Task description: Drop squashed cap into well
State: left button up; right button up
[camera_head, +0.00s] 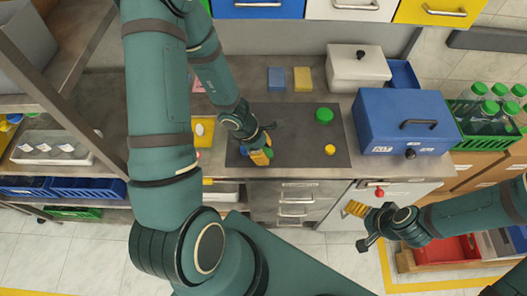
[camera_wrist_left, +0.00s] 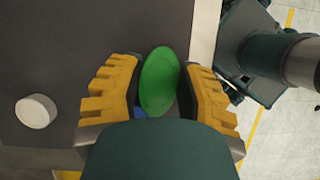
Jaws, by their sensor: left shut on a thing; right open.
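My left gripper (camera_head: 262,156) is over the front left part of the dark mat (camera_head: 291,132). In the left wrist view its yellow fingers (camera_wrist_left: 158,82) are shut on a green oval, flattened-looking cap (camera_wrist_left: 159,80). A bit of blue shows just below the cap, partly hidden by the gripper. A pale round cap (camera_wrist_left: 36,111) lies on the mat, apart from the fingers. My right gripper (camera_head: 365,225) is open and empty in front of the counter. I cannot make out a well for certain.
A green round piece (camera_head: 324,115) and a smaller yellow one (camera_head: 330,150) lie on the mat's right side. A blue toolbox (camera_head: 402,122) stands right of the mat. A yellow tray (camera_head: 208,142) is to the left.

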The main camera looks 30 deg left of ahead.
pick_arm(q)
notch_tip(320, 180, up, 8)
jog(key=p, duration=0.4)
jog(key=shift+p, duration=0.3)
pick_arm(e)
notch_tip(320, 180, up, 6)
jog(key=shift+d+f, duration=0.1)
